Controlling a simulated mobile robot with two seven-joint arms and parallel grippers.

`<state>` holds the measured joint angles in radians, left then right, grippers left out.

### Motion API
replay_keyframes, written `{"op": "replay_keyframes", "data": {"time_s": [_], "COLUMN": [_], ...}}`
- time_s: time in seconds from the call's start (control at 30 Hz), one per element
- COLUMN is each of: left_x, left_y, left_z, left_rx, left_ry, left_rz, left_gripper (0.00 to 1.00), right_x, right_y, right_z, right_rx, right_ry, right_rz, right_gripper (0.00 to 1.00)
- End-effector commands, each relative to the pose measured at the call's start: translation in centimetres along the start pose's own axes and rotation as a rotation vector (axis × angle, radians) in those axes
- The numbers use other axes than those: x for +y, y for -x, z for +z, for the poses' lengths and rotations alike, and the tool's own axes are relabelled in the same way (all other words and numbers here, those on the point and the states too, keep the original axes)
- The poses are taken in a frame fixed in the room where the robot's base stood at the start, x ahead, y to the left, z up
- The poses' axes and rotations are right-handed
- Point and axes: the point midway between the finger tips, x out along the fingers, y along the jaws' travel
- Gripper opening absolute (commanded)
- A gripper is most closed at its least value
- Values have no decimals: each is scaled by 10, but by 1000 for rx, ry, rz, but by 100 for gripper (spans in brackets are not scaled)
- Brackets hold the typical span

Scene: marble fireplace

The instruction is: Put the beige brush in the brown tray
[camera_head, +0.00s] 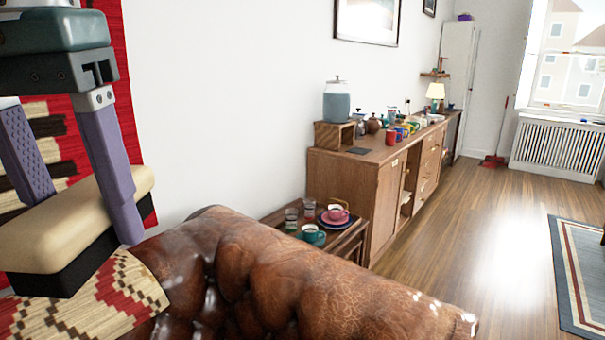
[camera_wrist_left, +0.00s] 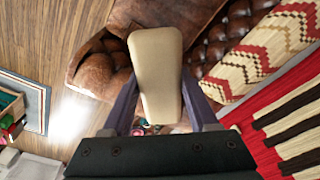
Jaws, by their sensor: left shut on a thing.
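The beige brush (camera_head: 85,222), a long beige block with black bristles on its underside, is at the left of the head view. My left gripper (camera_head: 85,205) is shut on the brush, with a purple finger on each side of it. The left wrist view shows the brush's beige back (camera_wrist_left: 157,75) between the two fingers. It is held up above a brown leather sofa. I do not see a brown tray that I can make out in either view. My right gripper is not in view.
The leather sofa (camera_head: 290,285) fills the lower middle, with a patterned cushion (camera_head: 125,290) on it. Beyond stand a small side table with cups (camera_head: 312,235) and a long wooden sideboard (camera_head: 375,190). Open wooden floor (camera_head: 460,250) lies at right.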

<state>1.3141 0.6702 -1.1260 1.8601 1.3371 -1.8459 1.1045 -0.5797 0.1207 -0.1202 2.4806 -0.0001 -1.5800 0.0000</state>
Motion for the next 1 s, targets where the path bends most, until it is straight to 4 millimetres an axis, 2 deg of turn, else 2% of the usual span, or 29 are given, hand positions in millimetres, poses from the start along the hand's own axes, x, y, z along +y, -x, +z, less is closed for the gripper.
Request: {"op": "replay_keyframes", "data": {"time_s": [0.03, 0.13, 0.37, 1.0], "left_x": [-9, -22, -19, -19], "left_y": [38, 80, 136, 341], "left_z": [4, 18, 20, 27], "left_rx": [7, 6, -1, -1], "left_ry": [-3, -9, -13, -13], "left_rz": [-2, -1, 4, 5], "left_gripper": [0, 0, 0, 0], "right_x": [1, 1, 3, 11], "right_y": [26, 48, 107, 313], "right_z": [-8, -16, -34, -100], "right_rx": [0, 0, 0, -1], "right_ry": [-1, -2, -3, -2], "right_rz": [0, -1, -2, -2], "right_gripper": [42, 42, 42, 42]}}
